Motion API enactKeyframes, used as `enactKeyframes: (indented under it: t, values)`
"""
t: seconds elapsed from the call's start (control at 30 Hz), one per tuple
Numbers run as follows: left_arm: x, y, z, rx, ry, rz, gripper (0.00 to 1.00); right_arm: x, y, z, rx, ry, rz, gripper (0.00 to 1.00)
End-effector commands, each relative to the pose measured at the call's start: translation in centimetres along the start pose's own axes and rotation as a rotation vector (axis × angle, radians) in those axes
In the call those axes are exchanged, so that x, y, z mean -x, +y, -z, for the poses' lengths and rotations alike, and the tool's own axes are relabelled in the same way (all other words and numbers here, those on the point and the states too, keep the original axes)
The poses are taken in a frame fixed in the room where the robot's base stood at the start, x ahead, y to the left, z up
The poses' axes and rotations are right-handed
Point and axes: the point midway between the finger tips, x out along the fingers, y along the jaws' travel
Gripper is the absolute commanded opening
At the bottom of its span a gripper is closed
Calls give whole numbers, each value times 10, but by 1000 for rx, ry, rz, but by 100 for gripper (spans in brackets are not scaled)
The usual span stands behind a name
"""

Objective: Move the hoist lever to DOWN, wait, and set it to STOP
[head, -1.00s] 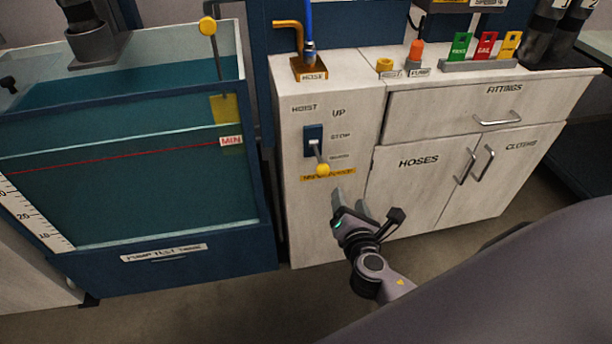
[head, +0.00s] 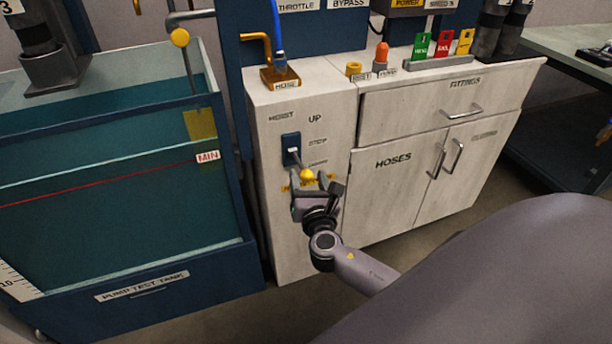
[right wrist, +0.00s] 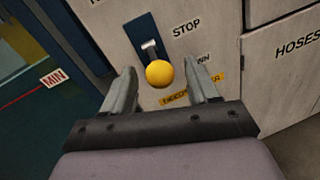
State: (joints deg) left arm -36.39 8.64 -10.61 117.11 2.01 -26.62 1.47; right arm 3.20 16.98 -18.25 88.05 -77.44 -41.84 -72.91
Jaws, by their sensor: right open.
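The hoist lever has a yellow ball knob (head: 306,174) and a thin metal stem. It sticks out of a dark blue slot plate (head: 291,149) on the white cabinet's left front, under the UP label and beside STOP. Its stem leaves the plate near the STOP level; I cannot tell its exact setting. My right gripper (head: 308,188) is open just below the knob. In the right wrist view the yellow knob (right wrist: 159,73) shows between the two spread fingers, with a gap on each side. The DOWN label is partly hidden. My left gripper is not in view.
A pump test tank (head: 120,225) with teal liquid stands left of the white cabinet (head: 385,190). The cabinet top holds a hose fitting (head: 280,77), an orange-topped button (head: 381,54) and coloured tags (head: 443,45). Cabinet door handles (head: 456,157) stick out on the right.

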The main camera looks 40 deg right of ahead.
Motion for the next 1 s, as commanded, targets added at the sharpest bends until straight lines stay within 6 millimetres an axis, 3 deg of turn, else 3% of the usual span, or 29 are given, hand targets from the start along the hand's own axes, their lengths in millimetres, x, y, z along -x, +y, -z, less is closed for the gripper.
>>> enactKeyframes:
  t: [0.2,0.5,0.57,0.7,1.0]
  values:
    - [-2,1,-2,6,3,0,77,-19,0,1,-1,1,0,59]
    - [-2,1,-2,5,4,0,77,-21,0,0,-1,2,0,59]
    - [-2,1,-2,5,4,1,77,-21,0,0,-1,2,0,43]
    - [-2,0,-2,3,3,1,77,-21,0,0,-1,2,0,0]
    - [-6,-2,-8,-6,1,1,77,-20,-1,4,-3,-8,-2,0]
